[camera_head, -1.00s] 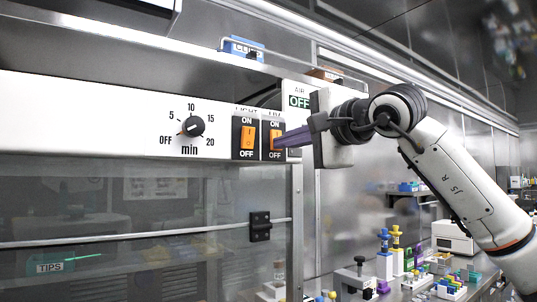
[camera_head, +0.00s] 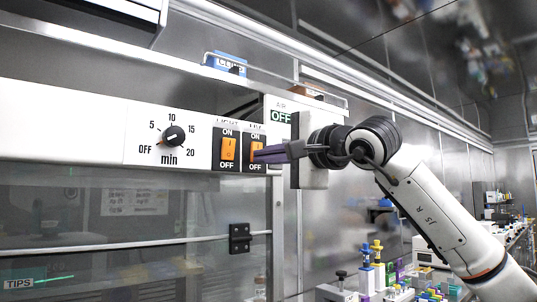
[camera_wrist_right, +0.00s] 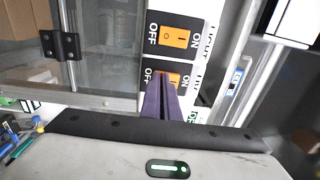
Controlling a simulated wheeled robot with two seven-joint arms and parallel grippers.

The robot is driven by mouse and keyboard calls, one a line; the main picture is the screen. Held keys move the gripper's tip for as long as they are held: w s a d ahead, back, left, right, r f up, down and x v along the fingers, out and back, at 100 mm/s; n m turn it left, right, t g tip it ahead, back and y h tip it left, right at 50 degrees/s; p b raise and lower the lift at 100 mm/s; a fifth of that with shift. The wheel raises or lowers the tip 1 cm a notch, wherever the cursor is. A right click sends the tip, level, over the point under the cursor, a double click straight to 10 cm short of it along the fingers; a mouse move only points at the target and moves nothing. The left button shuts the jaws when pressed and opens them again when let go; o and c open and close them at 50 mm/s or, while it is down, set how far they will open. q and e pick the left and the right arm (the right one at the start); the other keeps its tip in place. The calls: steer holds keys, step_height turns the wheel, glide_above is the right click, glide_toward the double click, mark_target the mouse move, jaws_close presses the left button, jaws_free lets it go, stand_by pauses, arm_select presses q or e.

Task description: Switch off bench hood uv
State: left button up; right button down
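The bench hood's UV switch (camera_head: 256,147) is an orange rocker in a black plate marked ON above and OFF below. It also shows in the wrist view (camera_wrist_right: 175,79), partly covered by my fingertips. My right gripper (camera_head: 257,156) has its purple fingers together, with nothing visible between them. Its tips are at the lower part of the UV rocker; I cannot tell if they touch it. In the wrist view the right gripper's tips (camera_wrist_right: 163,75) overlap the rocker's OFF side. The rocker's tilt is unclear. My left gripper is not in view.
The orange light switch (camera_head: 228,149) sits just left of the UV switch. Further left is the timer knob (camera_head: 174,135). Right of the UV switch is an AIR panel marked OFF (camera_head: 281,117), partly behind my gripper. The hood's glass front (camera_head: 120,222) is below.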

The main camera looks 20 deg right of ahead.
steer(key=shift+w+a+f, duration=0.15)
steer(key=shift+w+f, duration=0.15)
steer(key=shift+f, duration=0.15)
stand_by(0.4)
steer(key=shift+s+f, duration=0.2)
steer(key=shift+s, duration=0.15)
steer(key=b+v, duration=0.2)
steer(key=v, duration=1.2)
steer(key=shift+r+b, duration=0.4)
